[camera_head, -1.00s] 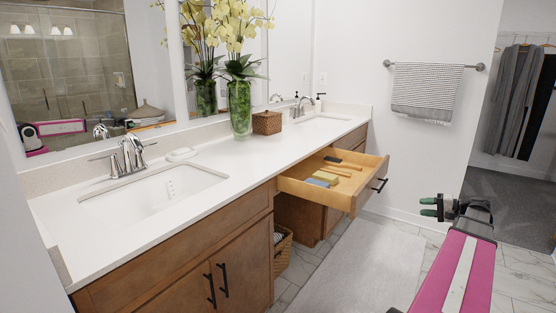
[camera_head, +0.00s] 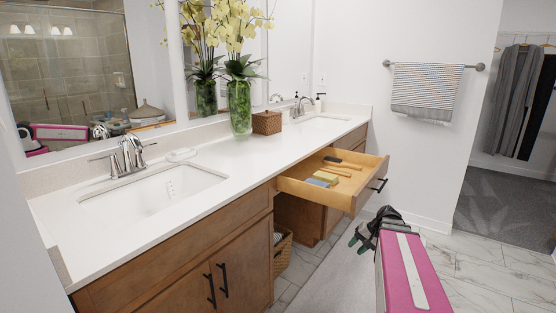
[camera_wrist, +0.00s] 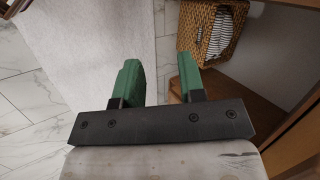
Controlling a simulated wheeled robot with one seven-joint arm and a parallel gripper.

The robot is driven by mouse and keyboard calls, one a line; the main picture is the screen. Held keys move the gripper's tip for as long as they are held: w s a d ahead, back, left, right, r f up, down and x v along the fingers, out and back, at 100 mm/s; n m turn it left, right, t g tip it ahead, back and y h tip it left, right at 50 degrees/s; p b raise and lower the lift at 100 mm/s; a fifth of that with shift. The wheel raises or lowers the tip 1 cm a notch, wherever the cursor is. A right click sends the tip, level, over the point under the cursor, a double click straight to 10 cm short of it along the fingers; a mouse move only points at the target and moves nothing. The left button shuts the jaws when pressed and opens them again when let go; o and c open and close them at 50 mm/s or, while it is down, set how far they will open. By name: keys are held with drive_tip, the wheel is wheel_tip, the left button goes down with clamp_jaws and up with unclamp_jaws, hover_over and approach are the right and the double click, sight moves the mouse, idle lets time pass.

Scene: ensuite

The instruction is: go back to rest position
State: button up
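My gripper (camera_head: 355,237) is in front of the vanity, low over the floor mat and below the open drawer (camera_head: 345,200). In the wrist view my gripper (camera_wrist: 160,80) shows two green fingers set well apart with nothing between them. My pink arm link reaches up from the bottom edge of the head view. The drawer is pulled out and holds a yellow and blue item (camera_head: 322,179), wooden-handled items (camera_head: 340,169) and a dark item.
A wicker basket (camera_head: 282,248) stands under the counter; it also shows in the wrist view (camera_wrist: 195,32). A grey mat (camera_head: 320,282) lies on the marble floor. Tiled floor at right is clear.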

drive_tip(key=s+a+f+n+h, duration=0.2)
drive_tip(key=s+a+f+h, duration=0.1)
drive_tip(key=a, duration=0.3)
drive_tip(key=s+a+f+n+g+h, duration=0.1)
drive_tip(key=s+a+f+n+h, duration=0.1)
drive_tip(key=a, duration=0.4)
drive_tip(key=shift+s+f+h, duration=0.5)
drive_tip(key=shift+s+h, duration=0.3)
drive_tip(key=shift+s, duration=0.6)
